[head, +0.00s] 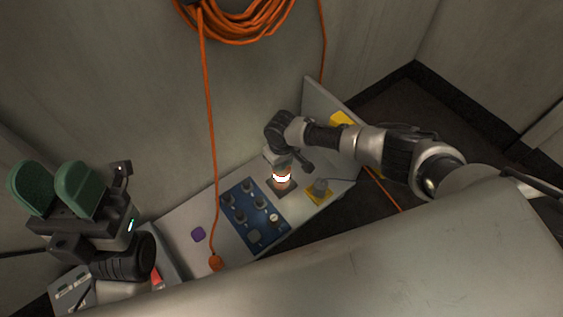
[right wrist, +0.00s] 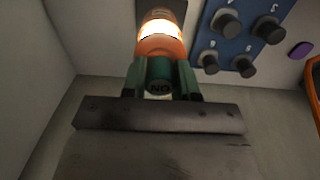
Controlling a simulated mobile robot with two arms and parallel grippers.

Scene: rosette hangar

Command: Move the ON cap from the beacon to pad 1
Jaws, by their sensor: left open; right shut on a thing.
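The beacon (head: 281,180) glows white and orange on a dark base on the bench; it also shows at the top of the right wrist view (right wrist: 160,38). My right gripper (head: 279,158) is over the beacon. In the right wrist view its green fingers (right wrist: 160,78) are shut on the dark ON cap (right wrist: 159,88), whose lettering is upside down. The cap lines up with the beacon; I cannot tell whether they touch. The blue panel (head: 266,232) carries several dark knobs; I cannot read which spot is pad 1. My left gripper (head: 56,190) is open and empty at the far left.
A yellow block with a grey knob (head: 319,190) stands right of the beacon. A purple piece (head: 198,234) lies left of the panel. An orange cable (head: 211,150) hangs down to the bench. A low wall (head: 318,101) closes the bench's far right end.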

